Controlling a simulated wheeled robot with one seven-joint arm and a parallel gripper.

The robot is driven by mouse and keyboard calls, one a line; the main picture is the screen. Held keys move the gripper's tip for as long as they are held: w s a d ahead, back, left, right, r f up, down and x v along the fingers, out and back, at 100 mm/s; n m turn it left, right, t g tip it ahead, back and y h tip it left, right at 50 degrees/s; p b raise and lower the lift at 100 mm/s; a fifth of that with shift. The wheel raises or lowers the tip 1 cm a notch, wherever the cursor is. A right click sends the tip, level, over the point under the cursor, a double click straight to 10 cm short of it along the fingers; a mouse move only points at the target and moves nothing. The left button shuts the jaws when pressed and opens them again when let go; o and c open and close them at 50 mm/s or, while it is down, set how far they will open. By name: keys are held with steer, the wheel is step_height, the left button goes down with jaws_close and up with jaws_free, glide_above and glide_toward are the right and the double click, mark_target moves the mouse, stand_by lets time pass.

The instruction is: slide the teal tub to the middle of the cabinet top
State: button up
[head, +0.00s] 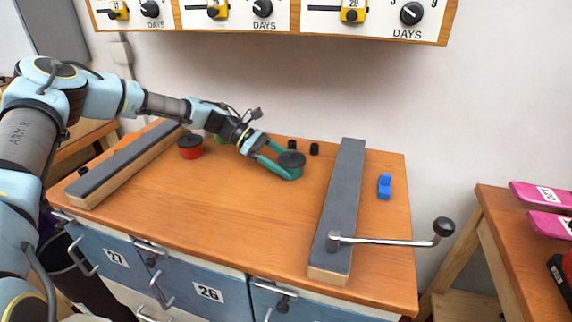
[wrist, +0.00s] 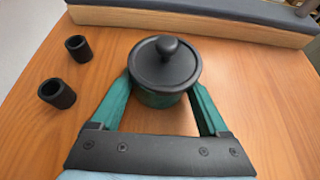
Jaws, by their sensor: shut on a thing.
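The teal tub (wrist: 160,98) has a dark lid with a round knob. In the head view the tub (head: 292,164) is on the wooden cabinet top (head: 215,220), in the back half, left of the right-hand grey-topped rail. My gripper (head: 283,167) has its teal fingers on both sides of the tub, and in the wrist view the gripper (wrist: 163,97) is shut on it, below the lid. The tub looks upright. Its lower part is partly hidden by the fingers.
Two small black cylinders (head: 303,147) stand just behind the tub. A red tub (head: 190,147) with a dark lid stands to the left, and something green shows behind my arm. Grey-topped rails (head: 341,200) flank the top. A blue item (head: 384,186) lies at right. The front middle is clear.

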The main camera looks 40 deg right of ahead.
jaws_close()
steer(key=shift+w+a+p, duration=0.65)
steer(key=shift+a+p, duration=0.6)
steer(key=shift+a, duration=2.35)
steer(key=shift+w+a+p, duration=0.7)
steer(key=shift+a+p, duration=0.5)
steer(key=shift+a, duration=2.45)
steer(key=shift+w+a+p, duration=0.65)
steer(key=shift+a+p, duration=0.6)
steer(key=shift+a, duration=2.35)
steer(key=o, duration=1.2)
jaws_free()
steer(key=shift+c, duration=0.2)
steer(key=b+v, duration=0.3)
steer(key=v, duration=0.7)
steer(key=shift+w+a+b, duration=0.15)
steer(key=shift+w+b, duration=0.1)
steer(key=shift+b, duration=0.15)
steer(key=s+a+r+m+t+y, duration=0.2)
steer(key=s+a+r+t, duration=0.1)
steer(key=a, duration=0.4)
steer(key=s+a+r+m+t+y, duration=0.2)
steer(key=a+t, duration=0.3)
steer(key=a, duration=0.3)
steer(key=s+a+r+m+t+y, duration=0.2)
steer(key=s+a+r+m+t, duration=0.1)
steer(key=a, duration=0.5)
steer(key=shift+s+r+m+t, duration=0.4)
steer(key=shift+s+r, duration=0.05)
steer(key=shift+r, duration=0.1)
